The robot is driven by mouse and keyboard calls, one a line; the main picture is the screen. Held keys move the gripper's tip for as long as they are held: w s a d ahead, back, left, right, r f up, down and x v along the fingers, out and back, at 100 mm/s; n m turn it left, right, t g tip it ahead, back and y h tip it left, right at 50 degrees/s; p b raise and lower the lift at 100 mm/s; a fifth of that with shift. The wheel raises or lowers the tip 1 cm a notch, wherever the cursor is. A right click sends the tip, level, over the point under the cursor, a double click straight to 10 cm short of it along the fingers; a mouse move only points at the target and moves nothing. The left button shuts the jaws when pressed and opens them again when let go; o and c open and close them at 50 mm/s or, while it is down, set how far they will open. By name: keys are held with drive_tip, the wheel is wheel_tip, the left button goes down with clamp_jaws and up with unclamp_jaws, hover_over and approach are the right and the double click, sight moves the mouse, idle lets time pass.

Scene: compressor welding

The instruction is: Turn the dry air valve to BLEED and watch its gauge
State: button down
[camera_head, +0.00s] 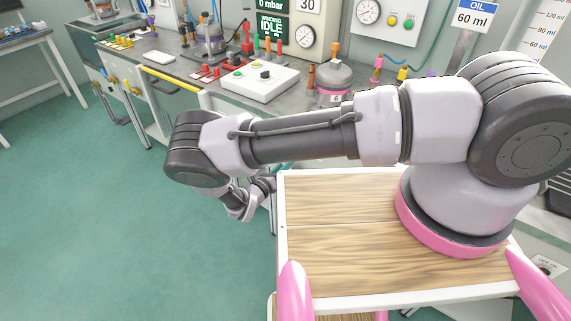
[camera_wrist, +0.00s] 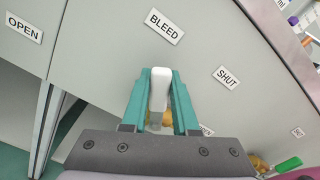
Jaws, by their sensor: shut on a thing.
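In the wrist view my gripper (camera_wrist: 160,76) is shut on the white valve handle (camera_wrist: 159,92), one teal finger on each side. The brass valve body (camera_wrist: 157,122) shows between the finger bases, partly hidden. The handle points up the picture toward the BLEED label (camera_wrist: 164,26). The OPEN label (camera_wrist: 24,27) is at the left and the SHUT label (camera_wrist: 226,77) is at the right. In the head view my arm hides the valve. Two dial gauges show there, one on the wall (camera_head: 304,35) and one on a panel (camera_head: 368,11). I cannot tell which is the dry air gauge.
Another valve (camera_wrist: 258,162) and a green handle (camera_wrist: 287,165) show at the lower right of the wrist view. The bench (camera_head: 180,70) holds a white button box (camera_head: 260,80) and a pot (camera_head: 333,76). The green floor (camera_head: 110,225) at left is clear.

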drive_tip(key=shift+a, duration=0.1)
drive_tip(key=c, duration=0.7)
unclamp_jaws()
drive_tip(key=shift+s, duration=0.1)
drive_tip(key=v, duration=1)
drive_tip(key=shift+s+a, duration=0.2)
drive_tip(key=shift+a, duration=0.05)
